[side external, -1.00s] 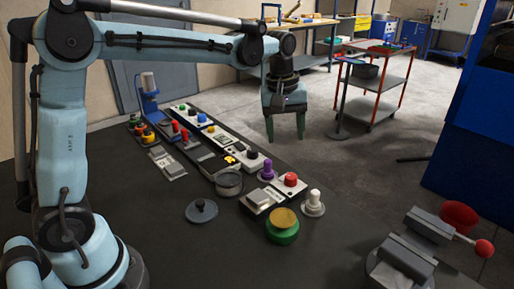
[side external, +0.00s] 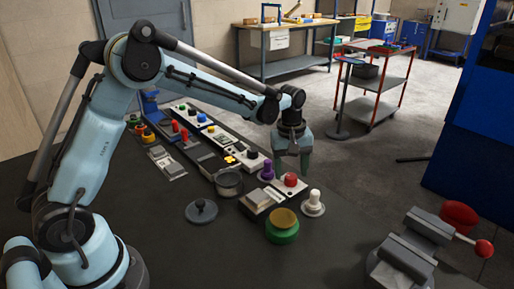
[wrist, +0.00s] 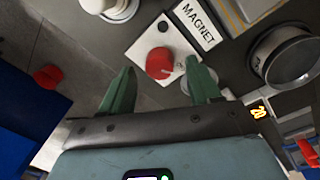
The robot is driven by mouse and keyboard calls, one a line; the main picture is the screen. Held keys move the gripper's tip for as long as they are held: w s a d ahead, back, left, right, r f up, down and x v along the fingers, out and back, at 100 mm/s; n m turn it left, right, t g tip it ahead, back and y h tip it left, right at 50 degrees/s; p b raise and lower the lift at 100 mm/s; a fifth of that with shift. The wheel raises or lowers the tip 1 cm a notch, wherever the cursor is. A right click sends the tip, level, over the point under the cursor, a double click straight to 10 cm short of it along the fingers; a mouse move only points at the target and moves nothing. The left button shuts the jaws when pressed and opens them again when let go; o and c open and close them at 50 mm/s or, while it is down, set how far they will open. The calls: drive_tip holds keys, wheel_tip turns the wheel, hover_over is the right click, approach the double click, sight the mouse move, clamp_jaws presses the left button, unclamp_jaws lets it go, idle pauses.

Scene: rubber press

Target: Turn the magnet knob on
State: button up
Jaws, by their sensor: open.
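The magnet knob is the red round knob (wrist: 160,63) on a white plate labelled MAGNET (wrist: 191,23). A pale pointer line shows on its face. In the side view the red knob (side external: 290,180) is on the panel below my gripper (side external: 293,165). In the wrist view my gripper (wrist: 160,70) is open, with one green finger on each side of the knob as seen. It holds nothing. The fingertips appear above the knob; I cannot tell the exact gap. The right finger partly hides a round base beside the knob.
A purple knob (side external: 266,171) stands close left of the red knob, and a white knob (side external: 313,203) close right. A vise (side external: 405,255) stands at front right.

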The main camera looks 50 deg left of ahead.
drive_tip(key=shift+f, duration=0.85)
drive_tip(key=c, duration=1)
drive_tip(key=shift+c, duration=0.2)
